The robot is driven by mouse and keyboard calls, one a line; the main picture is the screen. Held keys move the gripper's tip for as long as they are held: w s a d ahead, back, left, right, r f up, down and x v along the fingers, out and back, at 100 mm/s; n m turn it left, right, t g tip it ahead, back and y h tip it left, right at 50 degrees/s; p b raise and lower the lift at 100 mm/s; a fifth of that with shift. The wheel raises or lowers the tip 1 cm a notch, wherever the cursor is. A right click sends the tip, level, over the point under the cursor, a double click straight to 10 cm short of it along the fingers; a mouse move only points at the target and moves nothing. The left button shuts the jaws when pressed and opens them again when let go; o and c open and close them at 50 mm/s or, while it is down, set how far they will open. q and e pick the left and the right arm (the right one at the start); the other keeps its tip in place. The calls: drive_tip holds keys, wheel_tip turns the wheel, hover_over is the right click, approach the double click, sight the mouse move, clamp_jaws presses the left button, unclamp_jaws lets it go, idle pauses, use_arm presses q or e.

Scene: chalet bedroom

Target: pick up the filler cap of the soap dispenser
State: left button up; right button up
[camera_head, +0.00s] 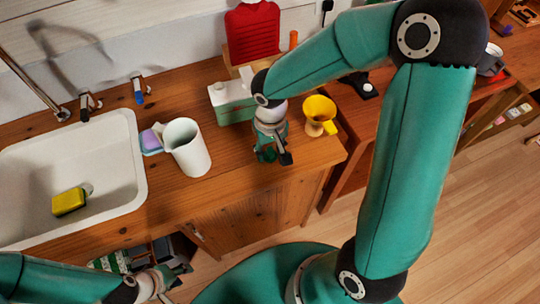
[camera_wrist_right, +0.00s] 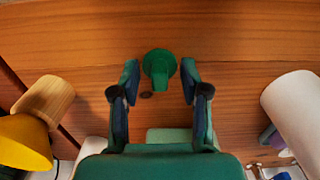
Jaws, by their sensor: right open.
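A small round green cap with a raised grip (camera_wrist_right: 160,66) lies on the wooden counter in the right wrist view. My right gripper (camera_wrist_right: 160,78) is open, its two fingers on either side of the cap with gaps between. In the head view my right gripper (camera_head: 272,156) points down over the counter near its front edge and mostly hides the cap. A pale green and white container (camera_head: 231,103), perhaps the soap dispenser, stands just behind it. My left gripper (camera_head: 160,284) is low at the bottom left, below the counter; its fingers are unclear.
A white pitcher (camera_head: 188,148) stands left of my right gripper, and a yellow dripper (camera_head: 319,115) on a wooden base stands right. The sink (camera_head: 130,192) with a yellow sponge (camera_head: 69,202) is at the left. A red container (camera_head: 252,30) stands behind.

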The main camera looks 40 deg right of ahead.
drive_tip(key=shift+r, duration=0.1)
drive_tip(key=shift+s, duration=0.1)
clamp_jaws()
idle(0.3)
